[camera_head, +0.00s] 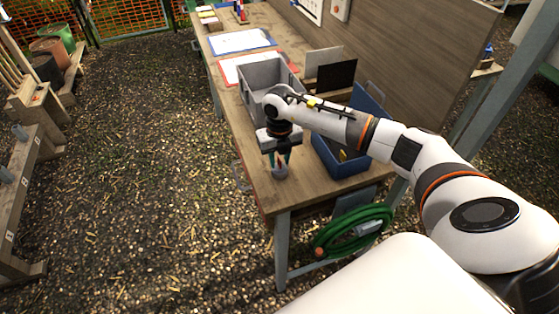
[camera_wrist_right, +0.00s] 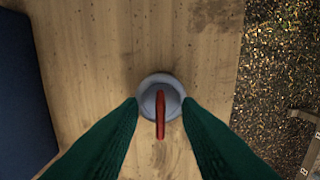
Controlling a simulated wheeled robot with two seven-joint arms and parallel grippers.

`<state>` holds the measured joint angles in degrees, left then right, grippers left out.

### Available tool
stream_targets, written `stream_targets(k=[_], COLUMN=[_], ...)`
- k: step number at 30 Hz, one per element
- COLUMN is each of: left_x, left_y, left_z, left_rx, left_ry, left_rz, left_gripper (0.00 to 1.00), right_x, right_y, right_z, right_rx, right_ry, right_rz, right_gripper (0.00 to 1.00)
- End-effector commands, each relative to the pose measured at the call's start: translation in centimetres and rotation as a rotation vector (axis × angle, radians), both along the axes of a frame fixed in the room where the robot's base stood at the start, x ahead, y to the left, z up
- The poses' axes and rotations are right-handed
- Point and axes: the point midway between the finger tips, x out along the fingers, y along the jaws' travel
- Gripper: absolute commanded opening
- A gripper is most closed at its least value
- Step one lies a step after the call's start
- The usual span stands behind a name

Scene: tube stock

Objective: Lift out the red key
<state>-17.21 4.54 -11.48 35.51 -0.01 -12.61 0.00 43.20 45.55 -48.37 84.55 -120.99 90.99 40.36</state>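The red key (camera_wrist_right: 160,116) stands in a round grey holder (camera_wrist_right: 148,92) on the wooden table, seen from above in the right wrist view. In the head view the grey holder (camera_head: 280,173) shows near the table's front edge, under my right gripper (camera_head: 279,158). The green fingers of my right gripper (camera_wrist_right: 160,112) are apart, one on each side of the holder and key. I see no firm contact with the key. How deep the key sits in the holder cannot be told. My left gripper is not in view.
A blue crate (camera_head: 334,170) stands right of the holder, and a grey crate (camera_head: 245,84) behind it. Dark and grey panels stand beyond. A green hose (camera_head: 352,232) hangs below the table. The table's left edge is close to the holder.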

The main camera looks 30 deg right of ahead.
Motion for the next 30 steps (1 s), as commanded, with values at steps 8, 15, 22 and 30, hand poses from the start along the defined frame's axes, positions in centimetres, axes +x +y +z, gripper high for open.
stream_targets(k=[8,15,22,30], left_x=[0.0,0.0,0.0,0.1], left_y=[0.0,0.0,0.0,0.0], left_z=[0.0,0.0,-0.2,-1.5], left_rx=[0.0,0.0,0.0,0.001], left_ry=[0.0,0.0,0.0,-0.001], left_rz=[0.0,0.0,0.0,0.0], left_gripper=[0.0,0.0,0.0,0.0], right_x=[0.0,0.0,0.1,0.2], right_y=[0.0,0.0,0.0,0.0], right_z=[0.0,0.0,0.3,4.6], right_rx=[0.0,0.0,0.001,0.0], right_ry=[0.0,0.0,-0.002,-0.007], right_rz=[0.0,0.0,0.0,0.001], right_gripper=[0.15,0.0,0.0,0.0])
